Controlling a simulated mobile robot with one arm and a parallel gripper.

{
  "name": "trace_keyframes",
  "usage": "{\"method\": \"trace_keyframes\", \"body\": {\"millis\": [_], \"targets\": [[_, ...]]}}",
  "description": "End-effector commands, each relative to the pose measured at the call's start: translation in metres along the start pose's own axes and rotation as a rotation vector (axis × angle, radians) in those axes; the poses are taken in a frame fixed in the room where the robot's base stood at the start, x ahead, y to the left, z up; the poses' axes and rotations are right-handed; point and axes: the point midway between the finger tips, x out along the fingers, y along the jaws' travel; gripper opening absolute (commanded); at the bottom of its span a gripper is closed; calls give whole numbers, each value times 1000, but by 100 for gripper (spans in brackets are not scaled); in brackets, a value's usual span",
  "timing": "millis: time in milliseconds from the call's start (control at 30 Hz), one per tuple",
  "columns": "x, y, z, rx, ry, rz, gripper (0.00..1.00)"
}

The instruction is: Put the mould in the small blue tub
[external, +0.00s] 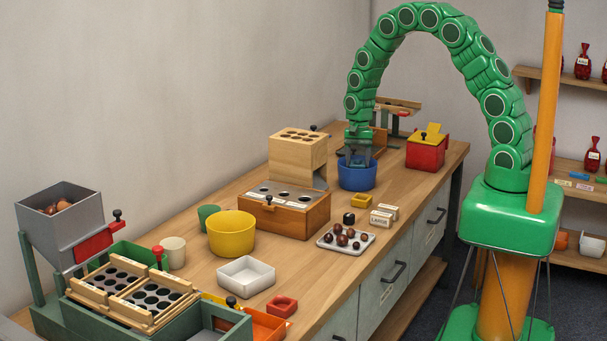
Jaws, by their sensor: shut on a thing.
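The small blue tub (357,177) stands upright on the bench, right of the wooden block with holes. My gripper (357,160) points straight down into the mouth of the tub. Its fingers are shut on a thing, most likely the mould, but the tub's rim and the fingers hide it. I cannot tell whether the held thing touches the tub's floor.
A red box with a yellow lid (426,150) stands right of the tub. The wooden block (298,160) and drawer-like box (282,215) stand left. A yellow square frame (361,201), labelled blocks (382,218) and a chestnut tray (346,240) lie in front.

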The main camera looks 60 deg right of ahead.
Motion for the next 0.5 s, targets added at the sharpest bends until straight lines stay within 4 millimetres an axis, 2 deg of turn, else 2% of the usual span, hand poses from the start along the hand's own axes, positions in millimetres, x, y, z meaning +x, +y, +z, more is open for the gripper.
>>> {"method": "trace_keyframes", "body": {"millis": [233,500], "targets": [[15,-1,-2,-1,1,-1,22],[45,0,-5,-2,0,2,22]]}}
